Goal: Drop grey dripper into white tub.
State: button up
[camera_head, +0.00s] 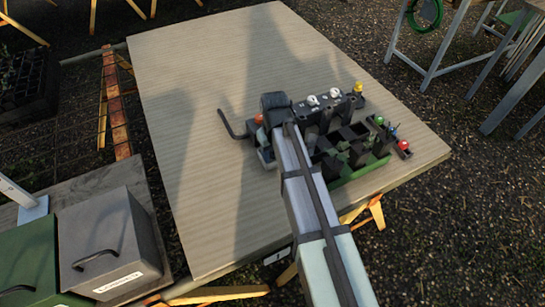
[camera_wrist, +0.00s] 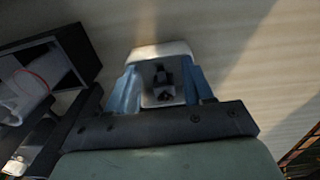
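My gripper (camera_head: 265,150) is low over the table, beside the left end of the dark tube stock; my arm hides part of it. In the wrist view its two bluish fingers (camera_wrist: 163,88) stand apart. A pale, white-rimmed tub (camera_wrist: 160,50) shows between and just beyond the fingertips. A small dark grey piece, possibly the grey dripper (camera_wrist: 163,80), shows inside the tub's outline. I cannot make out its shape well, and no finger visibly closes on it. In the head view the tub is mostly hidden by my gripper.
Dark holders (camera_head: 350,140) with several coloured knobs crowd the right of my gripper. A bent dark rod (camera_head: 232,127) lies to its left. A dark open box (camera_wrist: 75,55) is at the wrist view's left. The table (camera_head: 190,90) is clear at the back and left.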

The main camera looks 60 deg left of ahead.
jog(key=shift+o, duration=0.6)
notch_tip(320, 180, up, 14)
jog(key=shift+f, duration=0.1)
dwell(0.7)
